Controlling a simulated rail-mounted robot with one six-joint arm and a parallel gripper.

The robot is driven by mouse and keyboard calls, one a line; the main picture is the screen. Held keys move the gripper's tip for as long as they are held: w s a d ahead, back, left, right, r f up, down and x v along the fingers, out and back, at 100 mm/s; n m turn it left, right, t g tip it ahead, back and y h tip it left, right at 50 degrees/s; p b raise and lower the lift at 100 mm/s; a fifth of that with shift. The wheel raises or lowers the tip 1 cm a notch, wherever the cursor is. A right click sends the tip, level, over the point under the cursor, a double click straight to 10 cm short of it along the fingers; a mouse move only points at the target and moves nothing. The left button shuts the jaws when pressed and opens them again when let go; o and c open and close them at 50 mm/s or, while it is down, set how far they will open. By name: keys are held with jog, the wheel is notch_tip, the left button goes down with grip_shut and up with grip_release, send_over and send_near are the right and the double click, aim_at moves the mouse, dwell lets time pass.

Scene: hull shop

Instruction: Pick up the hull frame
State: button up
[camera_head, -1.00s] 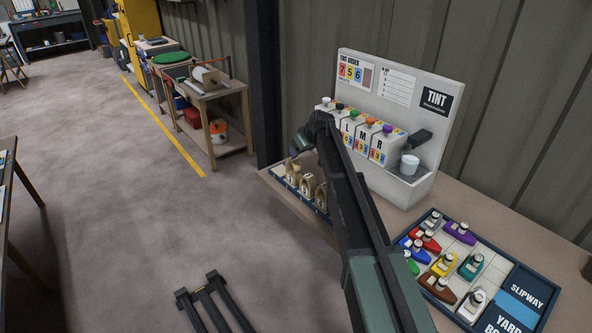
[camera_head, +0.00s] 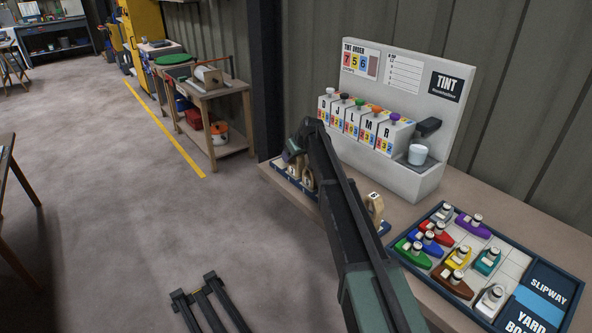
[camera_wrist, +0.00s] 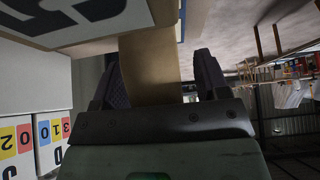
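Several tan hull frames stand in a dark blue rack (camera_head: 281,174) at the bench's left end. One frame (camera_head: 308,181) shows left of my forearm, and another (camera_head: 374,208) with a white number tag shows right of it. My gripper (camera_head: 295,148) is over the rack's far left end, pointing down; its fingertips are hard to make out there. In the wrist view a tan piece (camera_wrist: 150,72), likely a hull frame, is between the fingers of my gripper (camera_wrist: 160,80). A gap shows at the right finger, so the gripper looks open around it.
The tint dispenser (camera_head: 440,110) with its row of lettered canisters stands close behind the rack. A white cup (camera_head: 418,154) sits in it. A tray of coloured boats (camera_head: 527,262) lies at the right. Open floor (camera_head: 100,200) is to the left.

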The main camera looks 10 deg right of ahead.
jog(key=c, duration=1.1)
jog(key=shift+o, duration=0.2)
jog(key=shift+r, duration=0.15)
notch_tip(320, 180, up, 20)
jog(key=p, duration=2)
